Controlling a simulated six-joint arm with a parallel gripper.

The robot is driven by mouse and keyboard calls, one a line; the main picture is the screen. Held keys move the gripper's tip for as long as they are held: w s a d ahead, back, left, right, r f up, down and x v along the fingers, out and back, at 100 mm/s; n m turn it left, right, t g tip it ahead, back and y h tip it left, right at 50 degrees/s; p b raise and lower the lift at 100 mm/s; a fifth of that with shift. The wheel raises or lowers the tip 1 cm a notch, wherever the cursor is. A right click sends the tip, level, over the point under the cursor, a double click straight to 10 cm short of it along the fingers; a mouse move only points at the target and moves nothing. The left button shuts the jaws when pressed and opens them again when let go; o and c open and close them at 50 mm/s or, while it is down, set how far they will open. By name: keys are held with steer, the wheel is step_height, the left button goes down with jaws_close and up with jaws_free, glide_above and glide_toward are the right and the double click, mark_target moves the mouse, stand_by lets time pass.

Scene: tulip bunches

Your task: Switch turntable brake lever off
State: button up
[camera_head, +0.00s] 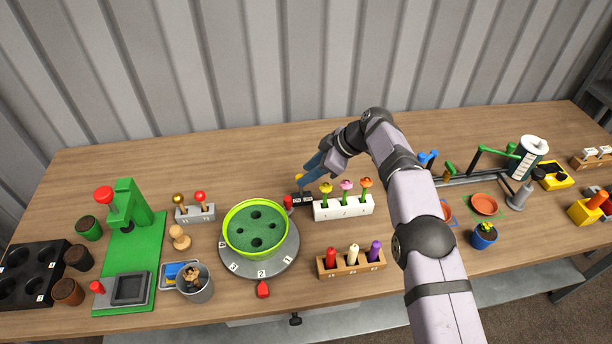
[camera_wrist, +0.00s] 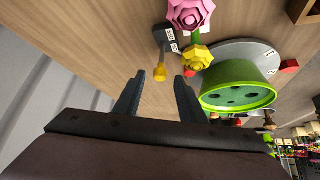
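The turntable (camera_head: 284,256) is a grey numbered disc carrying a green-rimmed bowl (camera_head: 228,243); the disc also shows at right in the wrist view (camera_wrist: 240,53). Behind its right edge is a small black box (camera_head: 302,198) with white labels and a lever with a yellow knob (camera_head: 299,177). In the wrist view the box (camera_wrist: 164,38) is at top centre, and the yellow knob (camera_wrist: 160,73) shows ahead, between the fingertips in the picture. My gripper (camera_wrist: 162,80) is open and empty, apparently apart from the knob. In the head view my gripper (camera_head: 310,172) hangs just beside the lever.
A white holder (camera_head: 344,209) with several flowers stands right of the box; a pink flower (camera_wrist: 190,14) and yellow flower (camera_wrist: 196,55) are close to the lever in the wrist view. A red knob (camera_head: 288,201) stands at the disc edge. The table behind is clear.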

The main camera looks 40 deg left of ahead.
steer(key=shift+b+v, duration=0.8)
steer(key=shift+v, duration=1.85)
